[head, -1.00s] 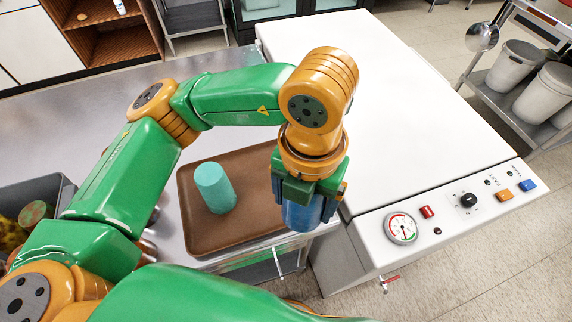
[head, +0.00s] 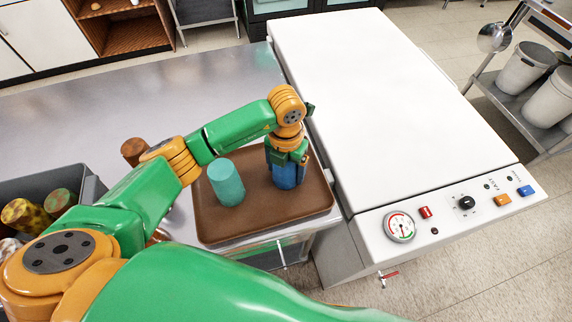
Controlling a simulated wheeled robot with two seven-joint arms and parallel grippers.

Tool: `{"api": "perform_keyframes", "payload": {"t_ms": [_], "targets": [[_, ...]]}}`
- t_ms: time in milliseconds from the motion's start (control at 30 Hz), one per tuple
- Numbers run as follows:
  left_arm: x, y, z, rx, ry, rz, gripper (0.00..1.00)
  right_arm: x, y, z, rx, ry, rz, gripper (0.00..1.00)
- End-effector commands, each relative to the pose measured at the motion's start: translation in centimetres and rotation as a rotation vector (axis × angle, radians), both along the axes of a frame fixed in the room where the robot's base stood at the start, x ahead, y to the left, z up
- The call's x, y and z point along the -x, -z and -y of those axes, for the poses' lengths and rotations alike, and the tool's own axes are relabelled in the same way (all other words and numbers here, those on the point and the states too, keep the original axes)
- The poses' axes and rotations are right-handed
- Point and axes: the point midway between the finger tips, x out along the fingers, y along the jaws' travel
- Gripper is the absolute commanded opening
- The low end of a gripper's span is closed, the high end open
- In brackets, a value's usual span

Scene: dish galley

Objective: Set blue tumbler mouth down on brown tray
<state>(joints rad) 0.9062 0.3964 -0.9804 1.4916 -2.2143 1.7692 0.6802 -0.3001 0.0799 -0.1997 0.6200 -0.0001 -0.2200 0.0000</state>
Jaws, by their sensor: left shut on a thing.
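The blue tumbler (head: 285,178) is upright over the right half of the brown tray (head: 262,228). My left gripper (head: 286,165) is shut on it from above, with the fingers around its upper part. Its lower end appears at the tray surface, but I cannot tell whether it touches. Which end is the mouth does not show. A teal tumbler (head: 226,184) stands on the tray just left of the blue one, with a gap between them. My right gripper is not in view.
A white machine (head: 380,110) with a control panel stands close right of the tray. A grey bin (head: 40,183) with several cups is at the left. A brown cup (head: 133,150) stands on the steel counter (head: 120,105) behind my arm. The back counter is clear.

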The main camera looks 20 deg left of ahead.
Motion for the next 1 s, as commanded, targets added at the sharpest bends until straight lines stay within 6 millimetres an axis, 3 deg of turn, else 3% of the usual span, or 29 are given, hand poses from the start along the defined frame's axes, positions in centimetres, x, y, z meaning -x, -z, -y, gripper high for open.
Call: {"api": "perform_keyframes", "payload": {"t_ms": [233, 267, 300, 667, 933, 1000], "targets": [[0.0, 0.5, 0.0, 0.0, 0.0, 0.001, 0.26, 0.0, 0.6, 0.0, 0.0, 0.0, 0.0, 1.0], [0.0, 0.4, 0.0, 0.0, 0.0, 0.001, 0.9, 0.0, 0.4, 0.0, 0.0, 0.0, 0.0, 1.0], [0.0, 0.3, 0.0, 0.0, 0.0, 0.001, 1.0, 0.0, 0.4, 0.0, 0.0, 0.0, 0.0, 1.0], [-0.2, -0.8, 0.1, 0.002, -0.001, 0.006, 1.0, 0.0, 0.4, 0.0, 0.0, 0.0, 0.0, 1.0], [-0.2, -6.8, 0.1, 0.001, 0.0, 0.009, 1.0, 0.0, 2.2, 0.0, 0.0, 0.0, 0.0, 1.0], [-0.2, -8.8, 0.0, -0.001, -0.001, 0.009, 1.0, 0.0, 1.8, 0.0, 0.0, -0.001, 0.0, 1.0]]}}
